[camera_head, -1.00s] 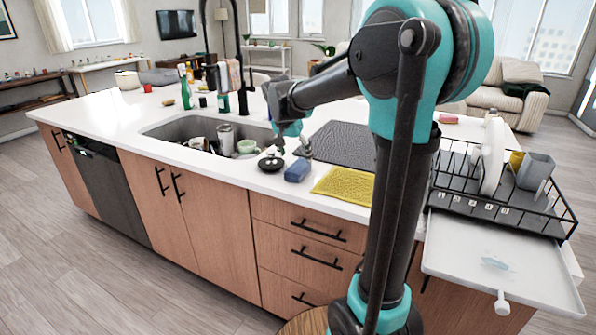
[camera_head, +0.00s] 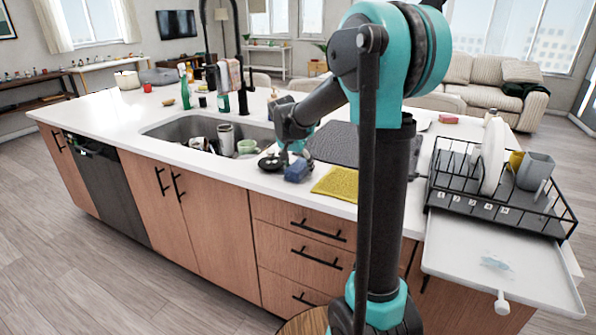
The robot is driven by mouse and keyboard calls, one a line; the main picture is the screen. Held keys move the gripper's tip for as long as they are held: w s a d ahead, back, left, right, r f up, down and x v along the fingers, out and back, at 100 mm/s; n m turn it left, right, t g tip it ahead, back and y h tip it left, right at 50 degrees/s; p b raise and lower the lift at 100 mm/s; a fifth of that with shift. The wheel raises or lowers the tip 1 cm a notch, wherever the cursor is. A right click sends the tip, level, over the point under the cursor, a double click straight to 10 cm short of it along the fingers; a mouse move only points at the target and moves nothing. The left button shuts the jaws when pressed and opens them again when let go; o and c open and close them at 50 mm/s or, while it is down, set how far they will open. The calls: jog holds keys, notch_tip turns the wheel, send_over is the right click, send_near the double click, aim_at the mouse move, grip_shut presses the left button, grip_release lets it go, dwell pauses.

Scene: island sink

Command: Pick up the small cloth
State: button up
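A blue folded cloth or sponge-like block (camera_head: 296,172) lies on the white counter near its front edge, right of the sink. A yellow textured cloth (camera_head: 336,184) lies flat just to its right. My gripper (camera_head: 295,158) points down directly over the blue piece, with its fingertips close to or around it. The fingertips look apart, but they are small and partly hidden, so I cannot tell whether they grip it. The blue piece still appears to rest on the counter.
The sink (camera_head: 180,128) holds cups and dishes. A grey drying mat (camera_head: 340,143) lies behind the blue piece. A dish rack (camera_head: 480,208) with plate and mugs stands right. A patterned cloth (camera_head: 235,73) hangs at the faucet.

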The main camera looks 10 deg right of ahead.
aim_at(298, 165)
jog(key=c, duration=1)
jog(key=shift+r, duration=0.15)
notch_tip(298, 165, up, 20)
jog(key=shift+f, duration=0.1)
